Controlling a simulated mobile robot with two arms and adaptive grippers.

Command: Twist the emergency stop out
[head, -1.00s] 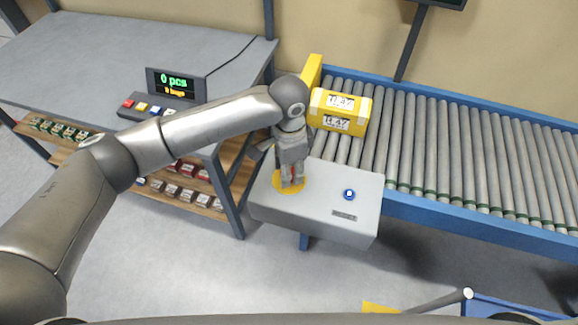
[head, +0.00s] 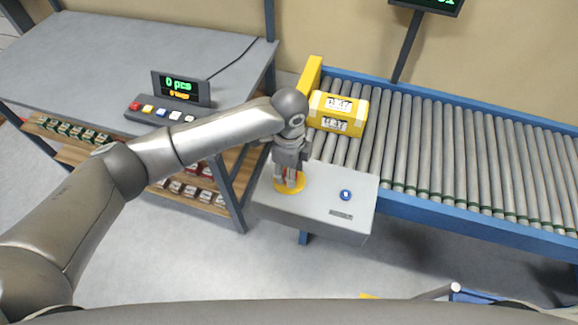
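The emergency stop sits on the grey control box (head: 317,205) at the front end of the conveyor. Its yellow round base (head: 278,187) shows around my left gripper, and a bit of red shows between the fingers. My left gripper (head: 289,184) points down over the button with its fingers on either side of it. The fingers and hand hide most of the button, so I cannot tell whether they press on it. A blue button (head: 345,195) sits to the right on the same box. My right gripper is not in view.
A yellow box (head: 337,113) with white labels lies on the roller conveyor (head: 450,155) behind the control box. A grey table (head: 110,60) at the left holds a display (head: 181,88) and a row of coloured buttons. Shelves with small packs are below it.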

